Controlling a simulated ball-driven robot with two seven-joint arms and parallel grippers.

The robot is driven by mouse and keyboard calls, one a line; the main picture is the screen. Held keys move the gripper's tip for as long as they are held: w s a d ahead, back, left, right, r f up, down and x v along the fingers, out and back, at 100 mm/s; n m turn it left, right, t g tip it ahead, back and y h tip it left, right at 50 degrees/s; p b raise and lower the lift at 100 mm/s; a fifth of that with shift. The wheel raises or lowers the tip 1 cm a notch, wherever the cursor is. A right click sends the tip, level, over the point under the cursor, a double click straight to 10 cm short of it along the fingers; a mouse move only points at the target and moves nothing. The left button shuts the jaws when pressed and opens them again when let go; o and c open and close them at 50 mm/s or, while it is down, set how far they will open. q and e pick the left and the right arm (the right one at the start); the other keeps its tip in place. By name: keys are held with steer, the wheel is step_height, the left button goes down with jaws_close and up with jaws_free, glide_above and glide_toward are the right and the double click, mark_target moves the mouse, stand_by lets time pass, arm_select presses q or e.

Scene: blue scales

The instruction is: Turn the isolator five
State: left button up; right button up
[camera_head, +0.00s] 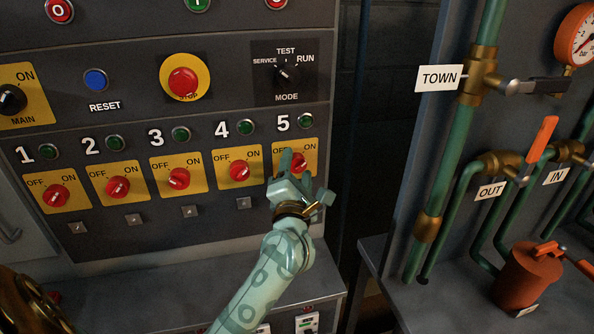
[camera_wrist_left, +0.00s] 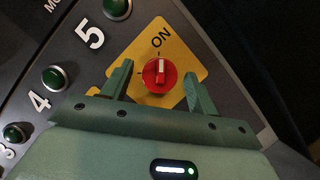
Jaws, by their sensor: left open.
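Isolator five is a red round knob (camera_head: 298,161) on a yellow OFF/ON plate (camera_head: 311,146), below the label 5 at the right end of the row. In the left wrist view the knob (camera_wrist_left: 159,78) shows a white bar lined up towards the word ON; OFF is hidden behind a finger. My left gripper (camera_head: 292,168) is open at this knob. In the left wrist view its fingers (camera_wrist_left: 158,80) stand one on each side of the knob, with gaps; I cannot tell how deep they reach. The green lamp (camera_head: 305,121) above looks unlit. My right gripper is not in view.
The isolator four knob (camera_head: 239,171) sits close on the left, with several similar knobs further left. A mode switch (camera_head: 286,72) and red stop button (camera_head: 183,82) are above. Pipes with an orange-handled valve (camera_head: 543,138) stand to the right, past a dark gap.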

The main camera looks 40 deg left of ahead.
arm_select(q)
steer(key=c, duration=1)
